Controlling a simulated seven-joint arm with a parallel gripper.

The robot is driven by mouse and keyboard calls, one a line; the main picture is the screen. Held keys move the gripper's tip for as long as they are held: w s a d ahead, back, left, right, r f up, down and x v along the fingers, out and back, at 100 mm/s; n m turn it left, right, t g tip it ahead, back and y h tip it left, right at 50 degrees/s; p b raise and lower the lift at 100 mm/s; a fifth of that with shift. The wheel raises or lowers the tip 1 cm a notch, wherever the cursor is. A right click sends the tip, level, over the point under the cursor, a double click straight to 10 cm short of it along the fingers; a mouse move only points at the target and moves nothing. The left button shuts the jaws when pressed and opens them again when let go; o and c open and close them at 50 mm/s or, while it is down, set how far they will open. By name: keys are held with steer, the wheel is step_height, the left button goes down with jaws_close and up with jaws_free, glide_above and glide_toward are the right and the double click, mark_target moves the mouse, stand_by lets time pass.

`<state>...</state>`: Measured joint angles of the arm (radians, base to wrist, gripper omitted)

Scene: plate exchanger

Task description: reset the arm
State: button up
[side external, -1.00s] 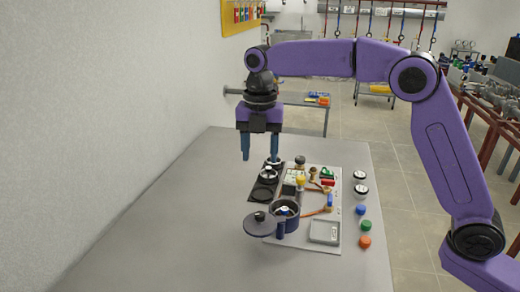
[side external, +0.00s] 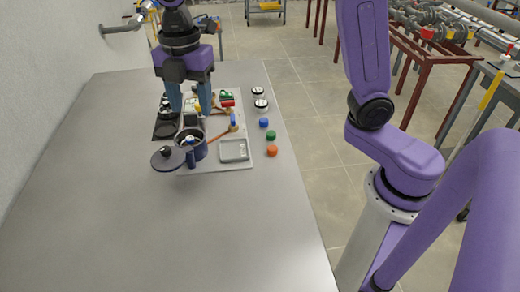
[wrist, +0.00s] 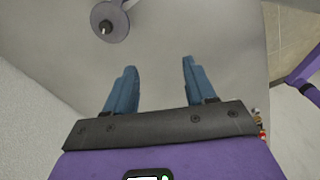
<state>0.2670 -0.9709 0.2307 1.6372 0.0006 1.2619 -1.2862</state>
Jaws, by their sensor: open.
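My gripper (side external: 189,108) hangs with its fingers pointing down over the far part of the board in the side view. Its two blue fingers are apart, with nothing between them. In the wrist view my gripper (wrist: 159,66) is also open and empty, with bare grey table beyond its fingertips. In the side view the gripper hides part of the board and some items behind it. I cannot tell its exact height above them.
A pale board (side external: 242,160) holds a dark pot (side external: 198,150), a square tray (side external: 234,150) and small fittings. A round dark lid (side external: 167,160) sits at its near left; a similar disc (wrist: 108,22) shows in the wrist view. Coloured caps (side external: 271,135) line the right. The near table (side external: 180,235) is clear.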

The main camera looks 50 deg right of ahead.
steer(key=s+d+f+m, duration=0.2)
steer(key=s+d+m, duration=0.1)
steer(key=s, duration=0.5)
steer(key=s+d+f+m, duration=0.3)
steer(key=s+d, duration=0.3)
steer(key=s, duration=0.2)
steer(key=s+d+f+m, duration=0.2)
steer(key=s+d+m, duration=0.2)
steer(key=s, duration=0.4)
steer(key=shift+d+f, duration=0.25)
steer(key=shift+d, duration=0.45)
